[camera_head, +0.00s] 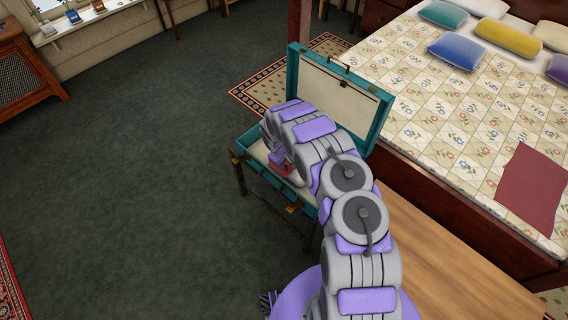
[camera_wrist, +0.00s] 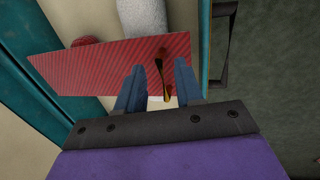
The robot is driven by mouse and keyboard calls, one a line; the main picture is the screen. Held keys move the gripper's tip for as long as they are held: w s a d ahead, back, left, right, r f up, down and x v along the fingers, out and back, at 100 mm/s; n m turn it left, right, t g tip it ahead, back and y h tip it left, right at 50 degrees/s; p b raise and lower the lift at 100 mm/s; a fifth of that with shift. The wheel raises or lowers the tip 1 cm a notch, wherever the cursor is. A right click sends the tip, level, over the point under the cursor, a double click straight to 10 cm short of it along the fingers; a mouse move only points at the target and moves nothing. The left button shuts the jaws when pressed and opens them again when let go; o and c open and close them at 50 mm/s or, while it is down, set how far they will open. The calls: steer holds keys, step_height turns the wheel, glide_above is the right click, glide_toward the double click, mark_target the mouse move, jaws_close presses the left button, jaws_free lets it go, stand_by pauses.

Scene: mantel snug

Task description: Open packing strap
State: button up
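The teal case (camera_head: 331,97) stands open on a dark stand, its lid raised and pale inside. My arm reaches down into it and hides much of the inside. In the wrist view, a red striped flat panel (camera_wrist: 85,73) lies under my gripper (camera_wrist: 160,68). A small gold-brown piece (camera_wrist: 163,60) rises from the panel between my two blue-grey fingers, which are apart with a gap on each side of it. I cannot tell whether this piece or the panel is the packing strap. In the head view, my arm mostly covers a red patch (camera_head: 283,170).
The bed (camera_head: 470,110) with a patterned quilt and several cushions is close on the right. A wooden bench (camera_head: 450,265) stands at the bed's foot. Open dark green carpet (camera_head: 140,170) lies to the left. In the wrist view, a white roll (camera_wrist: 140,17) lies beyond the panel.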

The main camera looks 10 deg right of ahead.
steer(key=shift+c, duration=0.2)
jaws_close()
stand_by(1.3)
